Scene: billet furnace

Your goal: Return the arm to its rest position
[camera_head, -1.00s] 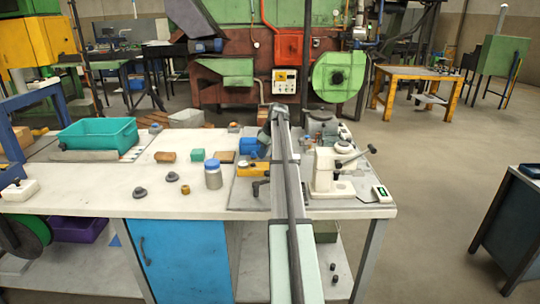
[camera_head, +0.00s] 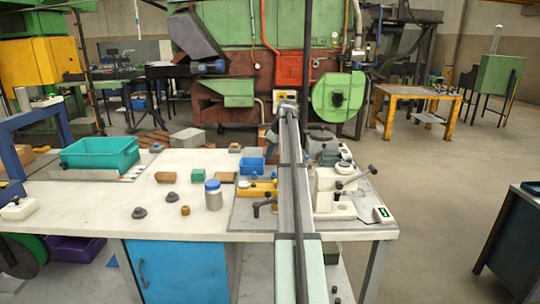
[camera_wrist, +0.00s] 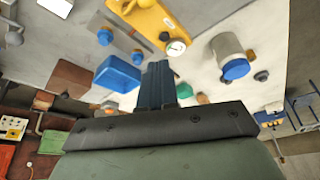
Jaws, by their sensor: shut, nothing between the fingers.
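My arm (camera_head: 291,190) stretches from the bottom of the head view up over the white workbench (camera_head: 100,208). My gripper (camera_wrist: 158,82) shows in the wrist view with its dark fingers together and nothing between them. It is above the bench, clear of the surface as far as I can see. A blue box (camera_wrist: 118,73) lies beside the fingers in the wrist view. In the head view the arm covers part of the grey plate on the bench's right side.
A teal tray (camera_head: 100,153), a blue-lidded jar (camera_head: 213,195), a yellow tool (camera_head: 258,188) and a white device (camera_head: 332,195) stand on the bench. A furnace with a green blower (camera_head: 338,94) is behind. Open floor (camera_head: 440,190) lies to the right.

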